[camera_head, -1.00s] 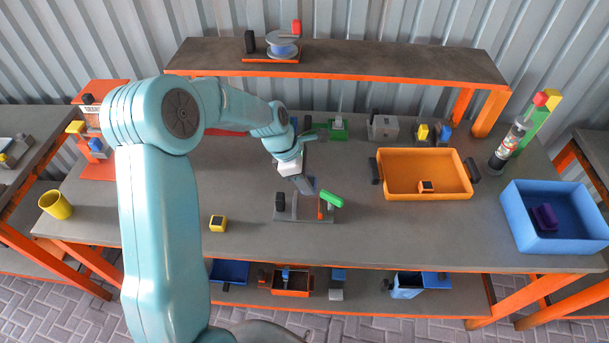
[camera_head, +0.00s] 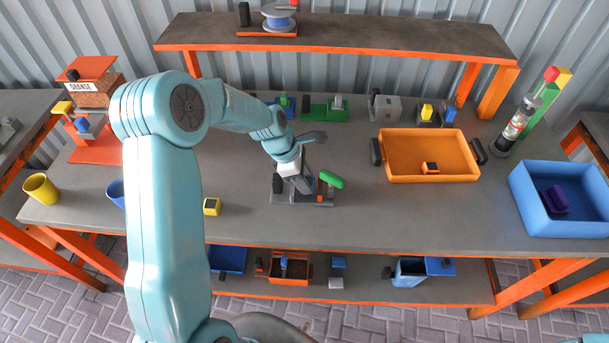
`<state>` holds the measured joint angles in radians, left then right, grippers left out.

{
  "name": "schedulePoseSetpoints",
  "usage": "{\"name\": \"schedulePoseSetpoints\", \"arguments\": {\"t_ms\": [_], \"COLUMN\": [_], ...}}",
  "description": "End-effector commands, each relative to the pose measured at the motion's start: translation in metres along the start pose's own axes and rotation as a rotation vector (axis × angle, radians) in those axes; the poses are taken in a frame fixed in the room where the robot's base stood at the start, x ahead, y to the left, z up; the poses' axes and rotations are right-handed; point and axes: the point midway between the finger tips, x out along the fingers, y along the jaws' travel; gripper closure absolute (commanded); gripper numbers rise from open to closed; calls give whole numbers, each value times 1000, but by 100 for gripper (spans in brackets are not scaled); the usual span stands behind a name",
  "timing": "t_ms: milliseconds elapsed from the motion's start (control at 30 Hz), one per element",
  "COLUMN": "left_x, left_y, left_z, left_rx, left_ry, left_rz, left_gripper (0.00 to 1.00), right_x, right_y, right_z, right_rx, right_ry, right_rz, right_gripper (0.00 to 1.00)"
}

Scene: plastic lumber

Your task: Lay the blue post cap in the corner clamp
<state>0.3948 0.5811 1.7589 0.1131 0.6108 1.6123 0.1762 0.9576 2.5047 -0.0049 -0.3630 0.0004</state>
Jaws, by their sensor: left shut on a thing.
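A dark grey fixture with a green handle, which looks like the corner clamp (camera_head: 322,197), sits in the middle of the table. My left gripper (camera_head: 305,186) reaches in from the upper left and points down, low over the clamp's base. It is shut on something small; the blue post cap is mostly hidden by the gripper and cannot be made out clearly. Whether it touches the clamp I cannot tell. My right gripper is not in view.
An orange tray (camera_head: 392,172) with a small block stands to the right, and a blue bin (camera_head: 525,200) at the far right. A yellow-and-black block (camera_head: 211,206) lies left of the clamp. Several small fixtures line the back. The table front is mostly clear.

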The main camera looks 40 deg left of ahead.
Motion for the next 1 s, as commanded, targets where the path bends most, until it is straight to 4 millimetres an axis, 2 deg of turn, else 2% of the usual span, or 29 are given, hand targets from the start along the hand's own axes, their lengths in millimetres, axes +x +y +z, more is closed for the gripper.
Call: {"name": "schedulePoseSetpoints", "arguments": {"t_ms": [1000], "left_x": [12], "left_y": [0], "left_z": [-5], "left_rx": [0], "left_ry": [0], "left_rz": [0], "left_gripper": [88], "right_x": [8], "right_y": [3], "right_z": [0], "right_rx": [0], "right_ry": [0], "right_rz": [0], "right_gripper": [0]}}
